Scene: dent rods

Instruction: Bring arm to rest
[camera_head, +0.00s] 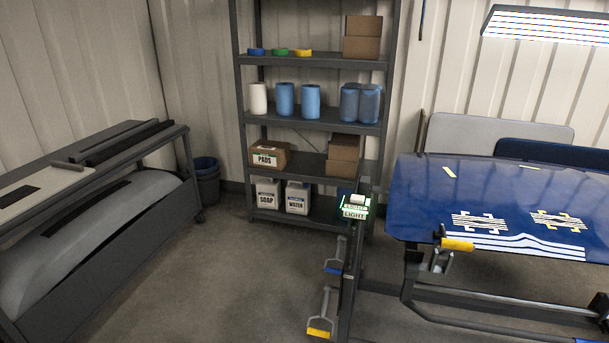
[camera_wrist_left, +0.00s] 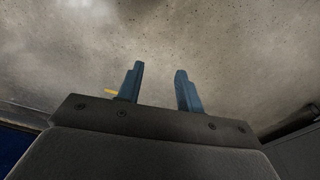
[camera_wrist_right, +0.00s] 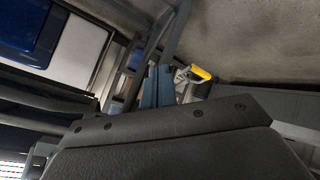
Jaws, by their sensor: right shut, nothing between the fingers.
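In the left wrist view my left gripper (camera_wrist_left: 160,90) has its two blue fingers well apart, with bare concrete floor behind and nothing between them. In the right wrist view my right gripper (camera_wrist_right: 157,88) has its blue fingers close together, with nothing held. Neither gripper shows in the head view. A yellow-handled tool (camera_wrist_right: 198,73) shows just beyond the right fingers in the right wrist view; I cannot tell whether it is near them.
A dark blue panel (camera_head: 490,190) lies on a stand at the right. A post with a green-lit LIGHT sign (camera_head: 355,212) carries a blue-handled tool (camera_head: 335,267) and a yellow-handled tool (camera_head: 320,328). A shelf rack (camera_head: 312,122) stands behind; a cart (camera_head: 120,215) stands left. The floor between is clear.

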